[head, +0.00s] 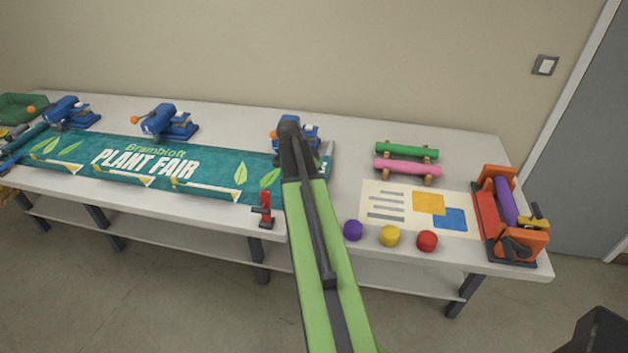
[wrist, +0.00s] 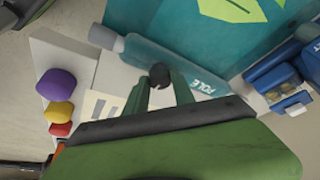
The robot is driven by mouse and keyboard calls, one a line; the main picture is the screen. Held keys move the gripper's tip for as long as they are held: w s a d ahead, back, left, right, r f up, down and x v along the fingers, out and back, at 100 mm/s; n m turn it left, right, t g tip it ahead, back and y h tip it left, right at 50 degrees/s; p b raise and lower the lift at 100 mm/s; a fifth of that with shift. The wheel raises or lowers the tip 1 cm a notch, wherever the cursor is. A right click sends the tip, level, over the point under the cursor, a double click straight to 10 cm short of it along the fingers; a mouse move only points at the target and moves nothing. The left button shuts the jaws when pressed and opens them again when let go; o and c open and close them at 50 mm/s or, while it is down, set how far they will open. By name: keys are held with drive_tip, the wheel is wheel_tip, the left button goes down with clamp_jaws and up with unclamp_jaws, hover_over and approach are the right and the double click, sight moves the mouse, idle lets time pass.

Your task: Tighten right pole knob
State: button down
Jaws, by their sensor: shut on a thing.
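In the wrist view, a teal pole (wrist: 207,84) marked POLE lies along the right end of the green banner (wrist: 225,35). A dark round knob (wrist: 159,75) is at the pole's side. My gripper (wrist: 166,80) has its green fingers shut on this knob. In the head view my arm reaches over the bench to the banner's right end, and my gripper (head: 290,127) hides the knob. A bit of the pole (head: 325,166) shows right of my arm. The banner (head: 150,168) reading PLANT FAIR lies flat. I cannot tell how tight the knob is.
Blue devices (head: 165,122) stand along the banner's far edge, one close behind my gripper. A red clamp (head: 265,210) stands at the front edge. Purple (head: 353,230), yellow (head: 389,236) and red (head: 427,241) knobs, two rolls and an orange roller machine (head: 530,243) are right.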

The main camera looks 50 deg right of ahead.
drive_tip(key=shift+s+d, duration=0.15)
drive_tip(key=shift+s, duration=0.1)
drive_tip(key=c, duration=1.1)
unclamp_jaws()
drive_tip(key=shift+w, duration=0.1)
drive_tip(key=shift+r, duration=0.1)
drive_tip(key=p+v, duration=1.6)
drive_tip(key=v, duration=0.1)
drive_tip(key=shift+r, duration=0.1)
